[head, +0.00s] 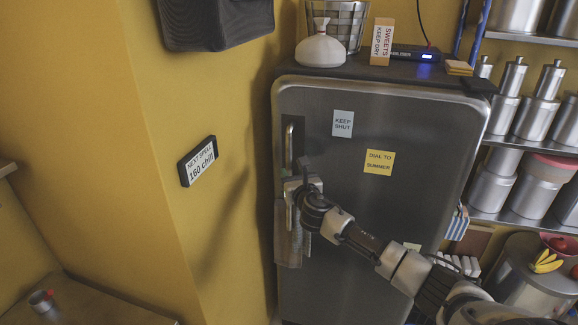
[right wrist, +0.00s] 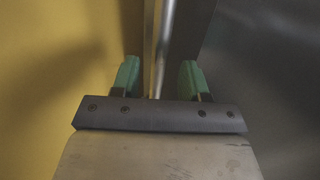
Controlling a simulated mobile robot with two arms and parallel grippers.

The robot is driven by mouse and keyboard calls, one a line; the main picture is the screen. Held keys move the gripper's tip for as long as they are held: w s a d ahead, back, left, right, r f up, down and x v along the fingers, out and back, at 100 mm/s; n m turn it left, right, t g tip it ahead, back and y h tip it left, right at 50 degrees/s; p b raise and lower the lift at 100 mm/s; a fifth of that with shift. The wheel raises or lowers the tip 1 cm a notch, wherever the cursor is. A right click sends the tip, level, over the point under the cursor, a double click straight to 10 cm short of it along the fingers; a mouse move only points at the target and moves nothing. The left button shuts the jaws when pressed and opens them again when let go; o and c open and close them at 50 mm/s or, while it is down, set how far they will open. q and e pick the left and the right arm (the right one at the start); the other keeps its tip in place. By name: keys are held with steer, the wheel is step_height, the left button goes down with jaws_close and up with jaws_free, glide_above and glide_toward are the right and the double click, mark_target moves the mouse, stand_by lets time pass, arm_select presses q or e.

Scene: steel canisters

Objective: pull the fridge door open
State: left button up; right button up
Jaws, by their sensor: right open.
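The steel fridge (head: 400,130) stands in the middle of the head view, and its door (head: 340,160) looks closed. An upright bar handle (head: 289,138) is on the door's left side. My right gripper (head: 293,188) is at the handle, covering its lower part in the head view. In the right wrist view its green fingertips (right wrist: 158,80) are open, with the handle bar (right wrist: 162,45) running between them. The bar looks apart from both fingers, nearer the left one. My left gripper is not in view.
A yellow wall (head: 225,120) is close on the left of the fridge, with a small sign (head: 198,161). A white sack (head: 320,48), a basket (head: 347,22) and a sweets box (head: 382,42) stand on top. Shelves of steel canisters (head: 538,105) are on the right.

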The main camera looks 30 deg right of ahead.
mark_target(290, 169)
steer(key=shift+x, duration=2.05)
jaws_close()
